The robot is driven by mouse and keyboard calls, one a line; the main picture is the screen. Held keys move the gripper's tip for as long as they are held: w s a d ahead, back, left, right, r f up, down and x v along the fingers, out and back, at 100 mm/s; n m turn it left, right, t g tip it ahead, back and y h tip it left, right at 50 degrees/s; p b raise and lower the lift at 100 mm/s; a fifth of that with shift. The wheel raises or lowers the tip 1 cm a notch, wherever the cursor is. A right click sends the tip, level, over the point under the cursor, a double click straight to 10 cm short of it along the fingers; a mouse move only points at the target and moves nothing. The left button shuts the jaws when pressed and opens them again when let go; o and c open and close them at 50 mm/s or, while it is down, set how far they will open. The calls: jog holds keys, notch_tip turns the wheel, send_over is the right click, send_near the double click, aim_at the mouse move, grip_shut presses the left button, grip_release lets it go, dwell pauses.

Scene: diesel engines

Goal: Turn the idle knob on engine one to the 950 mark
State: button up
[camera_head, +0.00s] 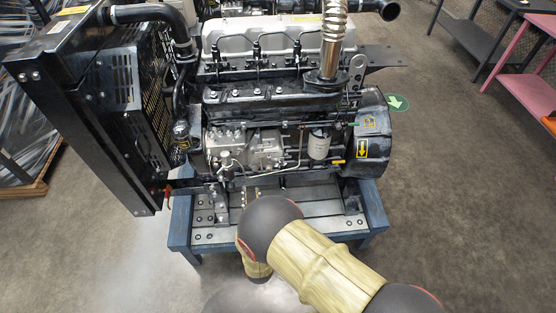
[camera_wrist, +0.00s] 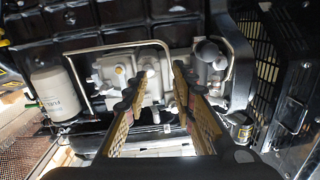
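The diesel engine (camera_head: 275,90) stands on a blue-framed stand, its injection pump (camera_head: 245,150) facing me. In the wrist view the silver pump (camera_wrist: 115,72) lies just beyond my gripper (camera_wrist: 160,78). The gripper's two yellow-and-black fingers are apart, with only pump metal showing in the gap. I cannot tell whether the fingertips touch the pump. I cannot pick out an idle knob or a 950 mark in either view.
A white filter (camera_head: 319,144) sits right of the pump; it shows at the left in the wrist view (camera_wrist: 55,92). The radiator frame (camera_head: 90,100) stands at the left. The stand (camera_head: 375,205) has its front edge near my arm. A pink table (camera_head: 530,90) is far right. Floor is clear at right.

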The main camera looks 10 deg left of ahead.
aim_at(255, 170)
jog(key=shift+n+t+h, duration=0.3)
jog(key=shift+n+h, duration=0.1)
jog(key=shift+n, duration=0.5)
jog(key=w, duration=0.3)
jog(key=w+r+b, duration=0.1)
jog(key=w, duration=0.4)
jog(key=shift+w+r, duration=0.15)
jog(key=shift+w, duration=0.25)
jog(key=shift+c, duration=1)
jog(key=c, duration=0.4)
grip_shut()
